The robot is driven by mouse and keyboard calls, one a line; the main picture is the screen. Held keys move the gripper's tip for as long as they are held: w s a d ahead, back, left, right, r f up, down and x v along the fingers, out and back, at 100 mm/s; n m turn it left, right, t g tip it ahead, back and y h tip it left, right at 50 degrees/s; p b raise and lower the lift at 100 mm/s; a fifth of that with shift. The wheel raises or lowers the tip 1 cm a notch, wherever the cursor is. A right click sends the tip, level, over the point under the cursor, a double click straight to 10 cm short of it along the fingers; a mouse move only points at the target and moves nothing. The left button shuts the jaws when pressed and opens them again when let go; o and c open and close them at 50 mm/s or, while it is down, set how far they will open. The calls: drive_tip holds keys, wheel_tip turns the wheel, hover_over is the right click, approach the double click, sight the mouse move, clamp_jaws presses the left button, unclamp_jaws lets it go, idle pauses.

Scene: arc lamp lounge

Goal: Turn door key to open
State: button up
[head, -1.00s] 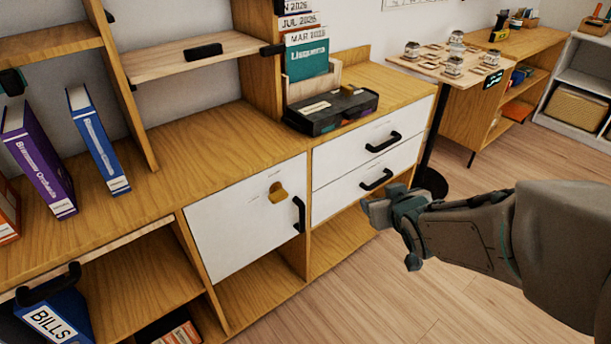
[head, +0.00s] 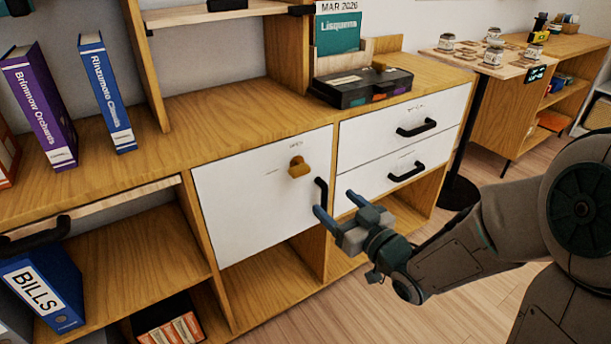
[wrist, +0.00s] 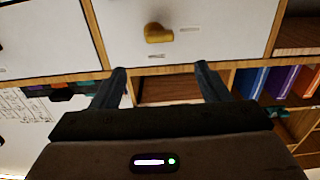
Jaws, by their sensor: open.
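The door key (head: 299,168) is a brass-coloured knob-like piece on the upper right part of a white cabinet door (head: 250,210). The door is shut and has a black vertical handle (head: 321,200) at its right edge. My gripper (head: 335,207) is open and empty, in front of the handle and lower right of the key in the head view. The wrist view shows the key (wrist: 158,34) upside down, beyond and between my two spread fingers (wrist: 162,82). The fingers appear apart from the key.
Two white drawers (head: 385,150) with black handles are right of the door. A black tray (head: 362,88) sits on the wooden top. Binders stand at left, and a blue BILLS binder (head: 45,290) is below. A small table (head: 455,55) with jars stands at right.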

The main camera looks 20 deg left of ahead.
sight(303, 174)
drive_tip(key=x, duration=1.2)
drive_tip(key=shift+w+a+b, duration=0.3)
drive_tip(key=c, duration=1)
